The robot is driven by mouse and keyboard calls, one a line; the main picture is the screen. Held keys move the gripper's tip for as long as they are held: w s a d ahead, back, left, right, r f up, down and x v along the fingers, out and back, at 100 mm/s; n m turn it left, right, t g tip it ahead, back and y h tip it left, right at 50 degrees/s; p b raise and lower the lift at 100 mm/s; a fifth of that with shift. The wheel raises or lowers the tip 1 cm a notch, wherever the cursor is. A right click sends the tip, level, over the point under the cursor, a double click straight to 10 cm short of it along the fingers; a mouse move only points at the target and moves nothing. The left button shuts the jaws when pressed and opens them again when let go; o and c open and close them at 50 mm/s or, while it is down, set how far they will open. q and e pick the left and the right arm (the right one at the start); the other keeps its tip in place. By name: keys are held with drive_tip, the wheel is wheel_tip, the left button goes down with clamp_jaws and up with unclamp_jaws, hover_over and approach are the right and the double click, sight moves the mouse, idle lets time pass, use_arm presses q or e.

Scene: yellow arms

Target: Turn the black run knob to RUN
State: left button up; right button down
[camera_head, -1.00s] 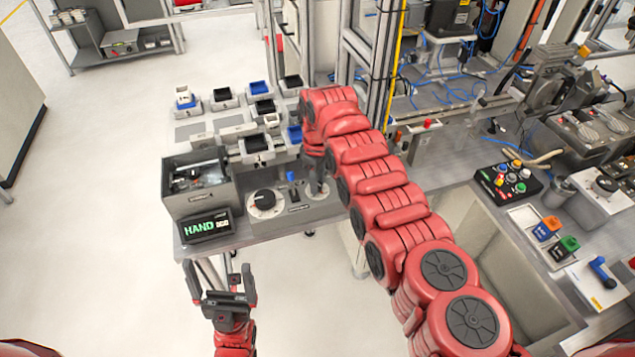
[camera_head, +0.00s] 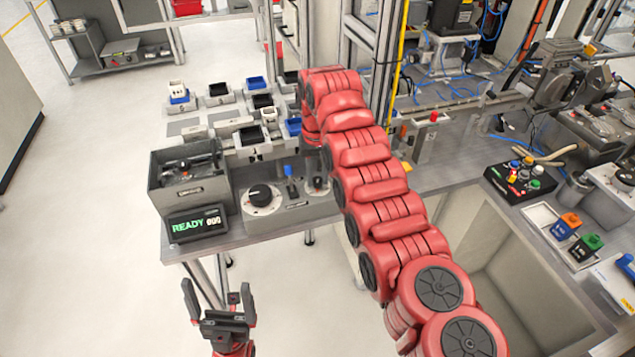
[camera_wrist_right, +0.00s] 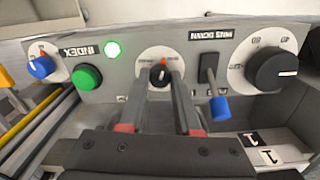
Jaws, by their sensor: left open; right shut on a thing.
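The small black run knob with an orange-red pointer (camera_wrist_right: 160,76) sits on a pale dial on the grey panel, in the middle of the right wrist view. My right gripper (camera_wrist_right: 164,84) has its two fingers on either side of this knob and is shut on it. The fingers hide part of the dial, and its lettering is too small to read. In the head view, my red right arm largely hides that gripper. My left gripper (camera_head: 216,292) is open and empty, low in front of the bench. The display (camera_head: 197,223) reads READY in green.
A larger black knob (camera_wrist_right: 277,70) and a blue-tipped lever (camera_wrist_right: 213,90) are beside the run knob. A lit green lamp (camera_wrist_right: 113,49), a green button (camera_wrist_right: 87,77) and a blue knob (camera_wrist_right: 41,66) are on the other side. A grey bin (camera_head: 188,190) stands behind the display.

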sight(317, 179)
drive_tip(key=m+b, duration=0.1)
drive_tip(key=m, duration=0.1)
drive_tip(key=shift+m, duration=0.3)
drive_tip(key=shift+w+r+m+b, duration=0.1)
drive_tip(key=shift+m+b, duration=0.45)
drive_tip(key=shift+m, duration=0.55)
drive_tip(key=c, duration=0.6)
unclamp_jaws()
drive_tip(key=shift+r, duration=0.4)
wheel_tip(317, 179, up, 16)
drive_tip(key=p, duration=1.5)
drive_tip(key=shift+r+p, duration=0.25)
drive_tip(key=shift+p, duration=0.15)
